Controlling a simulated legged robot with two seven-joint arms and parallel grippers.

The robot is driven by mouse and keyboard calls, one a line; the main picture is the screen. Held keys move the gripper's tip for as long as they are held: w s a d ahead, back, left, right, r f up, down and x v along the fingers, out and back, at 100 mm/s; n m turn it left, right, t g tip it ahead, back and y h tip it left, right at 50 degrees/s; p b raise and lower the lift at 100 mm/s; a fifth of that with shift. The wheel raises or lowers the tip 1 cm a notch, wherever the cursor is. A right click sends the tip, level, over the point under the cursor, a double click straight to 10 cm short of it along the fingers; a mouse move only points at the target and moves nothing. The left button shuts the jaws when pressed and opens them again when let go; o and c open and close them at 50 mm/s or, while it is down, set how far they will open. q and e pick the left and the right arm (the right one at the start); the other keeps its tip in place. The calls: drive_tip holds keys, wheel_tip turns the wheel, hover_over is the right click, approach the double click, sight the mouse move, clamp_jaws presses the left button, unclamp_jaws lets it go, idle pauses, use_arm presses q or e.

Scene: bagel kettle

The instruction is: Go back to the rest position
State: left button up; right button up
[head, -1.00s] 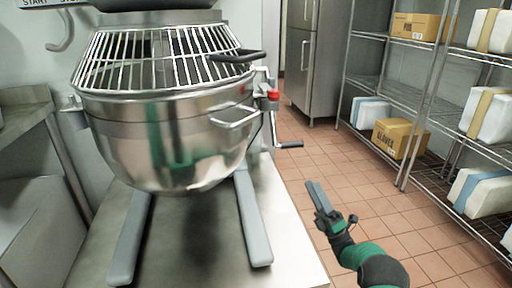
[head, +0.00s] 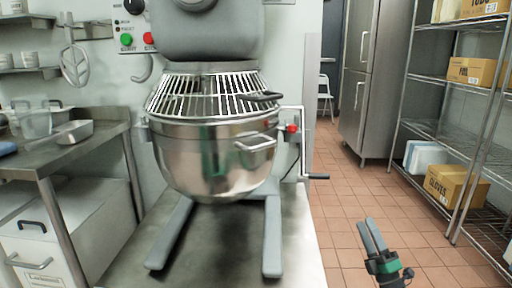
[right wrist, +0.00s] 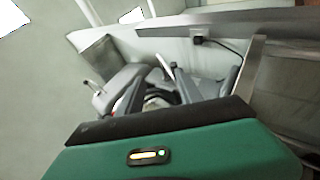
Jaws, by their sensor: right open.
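My right gripper (head: 372,238) shows at the lower right of the head view, over the tiled floor and to the right of the mixer's table. Its two grey fingers point up and stand slightly apart, with nothing between them. My left gripper is in neither view. The steel mixer bowl (head: 215,155) with its wire guard (head: 210,95) stands in the middle of the head view, apart from the gripper.
The mixer stands on a steel table (head: 215,265). A side counter (head: 75,150) with pans is at the left. Wire shelves (head: 450,130) with boxes, including a gloves carton (head: 455,187), line the right. Open tiled floor (head: 350,195) lies between the table and shelves.

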drive_tip(key=s+a+f+m+g+h+p, duration=0.25)
drive_tip(key=m+g+h, duration=0.25)
drive_tip(key=m, duration=0.3)
drive_tip(key=s+a+f+m+g+h+p, duration=0.25)
drive_tip(key=m+g+h, duration=0.2)
drive_tip(key=m, duration=0.25)
drive_tip(key=s+a+f+m+g+p, duration=0.2)
drive_tip(key=s+a+m+g, duration=0.15)
drive_tip(key=s, duration=0.75)
drive_tip(key=s+a+f+m+g+p, duration=0.25)
drive_tip(key=s+g, duration=0.25)
drive_tip(key=s, duration=0.5)
drive_tip(key=s+a+f+m+g+p, duration=0.1)
drive_tip(key=s+a+m+g, duration=0.2)
drive_tip(key=s, duration=0.8)
wheel_tip(320, 180, up, 37)
drive_tip(key=w+d+p, duration=0.1)
drive_tip(key=p, duration=3.5)
drive_tip(key=shift+f+g+y+p, duration=0.15)
drive_tip(key=shift+g+y+p, duration=0.15)
drive_tip(key=shift+y, duration=0.05)
drive_tip(key=shift+o, duration=0.5)
drive_tip(key=shift+w, duration=0.1)
